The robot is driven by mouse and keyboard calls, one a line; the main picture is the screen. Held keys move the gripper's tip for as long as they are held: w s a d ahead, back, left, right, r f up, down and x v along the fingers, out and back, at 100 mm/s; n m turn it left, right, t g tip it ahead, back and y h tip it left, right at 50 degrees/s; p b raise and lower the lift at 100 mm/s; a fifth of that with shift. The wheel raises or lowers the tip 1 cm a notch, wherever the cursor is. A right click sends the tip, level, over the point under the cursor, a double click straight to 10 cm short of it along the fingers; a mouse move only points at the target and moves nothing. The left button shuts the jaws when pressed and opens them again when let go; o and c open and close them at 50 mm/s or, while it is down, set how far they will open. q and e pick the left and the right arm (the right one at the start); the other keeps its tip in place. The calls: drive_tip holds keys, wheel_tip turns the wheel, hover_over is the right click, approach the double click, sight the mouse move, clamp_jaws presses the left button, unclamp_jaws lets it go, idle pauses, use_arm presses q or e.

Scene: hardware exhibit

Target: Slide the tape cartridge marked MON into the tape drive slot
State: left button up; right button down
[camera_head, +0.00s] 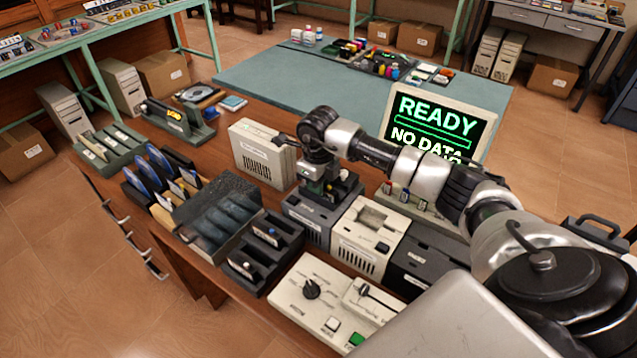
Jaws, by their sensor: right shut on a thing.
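My right arm comes in from the right, and its gripper (322,188) points down over a grey box (303,222) near the middle of the table. The gripper is shut on a small dark piece that is mostly hidden by the jaws; I take it to be the tape cartridge, but no MON marking can be read. Whether it touches the box below cannot be told. A cream unit with a recess on top (368,236) stands right of the grey box. Which unit is the tape drive is unclear. My left gripper is out of view.
A monitor (440,118) reading READY and NO DATA stands behind my arm. A cream box (262,152) stands left of the gripper. A black rack (262,252), floppy trays and a cream control panel (312,300) with knob crowd the front. The blue mat (275,75) has free room.

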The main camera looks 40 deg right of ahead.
idle(0.3)
drive_tip(key=c, duration=1)
unclamp_jaws()
drive_tip(key=shift+w+r+p, duration=0.1)
drive_tip(key=shift+r+p, duration=0.25)
drive_tip(key=shift+r, duration=0.05)
wheel_tip(320, 180, up, 5)
drive_tip(key=p, duration=0.3)
drive_tip(key=shift+a+f, duration=0.1)
drive_tip(key=shift+f, duration=0.05)
wheel_tip(320, 180, up, 2)
drive_tip(key=shift+r+p, duration=0.1)
drive_tip(key=shift+p, duration=0.65)
drive_tip(key=shift+r, duration=0.2)
drive_tip(key=shift+r, duration=0.1)
